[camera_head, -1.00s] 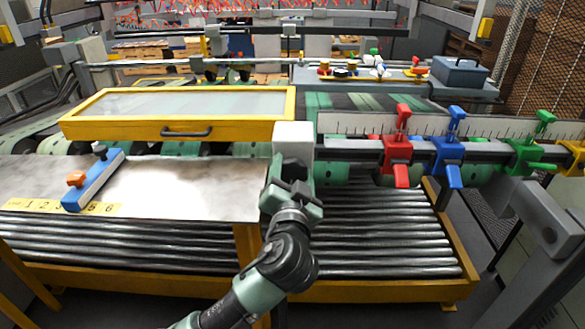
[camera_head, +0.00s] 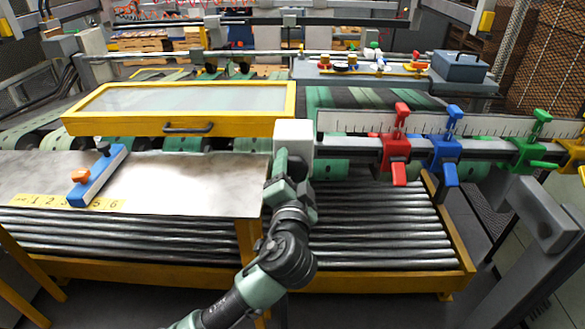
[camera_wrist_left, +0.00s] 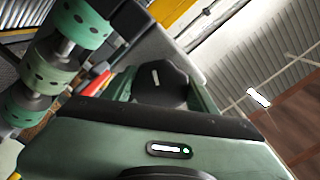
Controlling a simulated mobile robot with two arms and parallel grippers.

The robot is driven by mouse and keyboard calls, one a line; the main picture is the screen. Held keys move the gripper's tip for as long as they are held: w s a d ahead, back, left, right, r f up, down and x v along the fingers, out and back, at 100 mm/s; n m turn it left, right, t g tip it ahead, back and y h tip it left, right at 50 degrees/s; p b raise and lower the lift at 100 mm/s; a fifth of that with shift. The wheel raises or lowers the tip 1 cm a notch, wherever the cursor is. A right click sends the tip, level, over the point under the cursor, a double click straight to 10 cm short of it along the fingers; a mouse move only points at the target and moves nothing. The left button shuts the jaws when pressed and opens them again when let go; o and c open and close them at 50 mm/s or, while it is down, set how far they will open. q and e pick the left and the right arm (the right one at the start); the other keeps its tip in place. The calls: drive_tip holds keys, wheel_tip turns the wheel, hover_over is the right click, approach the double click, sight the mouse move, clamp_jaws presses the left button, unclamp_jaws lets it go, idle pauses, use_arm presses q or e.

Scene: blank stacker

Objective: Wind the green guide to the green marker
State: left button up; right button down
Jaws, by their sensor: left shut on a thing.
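The green guide (camera_head: 528,152) hangs on the horizontal rail at the right, with its green lever (camera_head: 540,122) raised above it. Red (camera_head: 396,147) and blue (camera_head: 443,150) guides sit to its left. A ruled scale (camera_head: 350,122) runs behind them; I cannot make out a green marker on it. My left gripper (camera_head: 284,165) is at the pale block (camera_head: 293,136) on the rail's left end. In the left wrist view its green fingers are shut on a dark round knob (camera_wrist_left: 160,84). Much of the knob is hidden in the head view. My right gripper is not in view.
A yellow-framed clear cover (camera_head: 180,103) and a metal table (camera_head: 165,180) with a blue stop (camera_head: 97,178) lie to the left. Rollers (camera_head: 375,235) lie below the rail. A shelf with a blue toolbox (camera_head: 459,67) stands behind.

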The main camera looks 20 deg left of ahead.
sight(293, 175)
use_arm(q)
drive_tip(key=o, duration=1.4)
drive_tip(key=shift+c, duration=0.2)
drive_tip(key=b+v, duration=0.2)
drive_tip(key=v, duration=0.4)
drive_tip(key=shift+s+d, duration=0.15)
drive_tip(key=shift+s, duration=0.2)
drive_tip(key=shift+s+d+r+b, duration=0.15)
drive_tip(key=shift+s+b, duration=0.15)
drive_tip(key=shift+s, duration=0.2)
